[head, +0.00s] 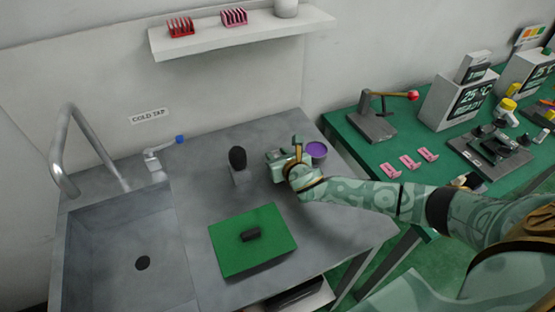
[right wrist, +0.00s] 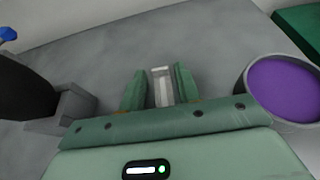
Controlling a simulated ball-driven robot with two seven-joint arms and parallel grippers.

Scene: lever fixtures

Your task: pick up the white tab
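The white tab (right wrist: 161,86) is a small pale upright piece in the right wrist view, between the two green fingers of my right gripper (right wrist: 160,88). Narrow gaps show between it and the fingers, so the gripper looks open around it. In the head view my right gripper (head: 276,158) is low over the grey counter, between a black-knobbed fixture and a purple-filled cup. The tab cannot be made out there. My left gripper is not in view.
The black-knobbed fixture (head: 238,160) stands left of the gripper, the purple-filled cup (head: 317,150) close on its right. A green mat (head: 230,262) with a black piece lies in front. A sink (head: 105,250) is at left, a shelf (head: 240,36) above.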

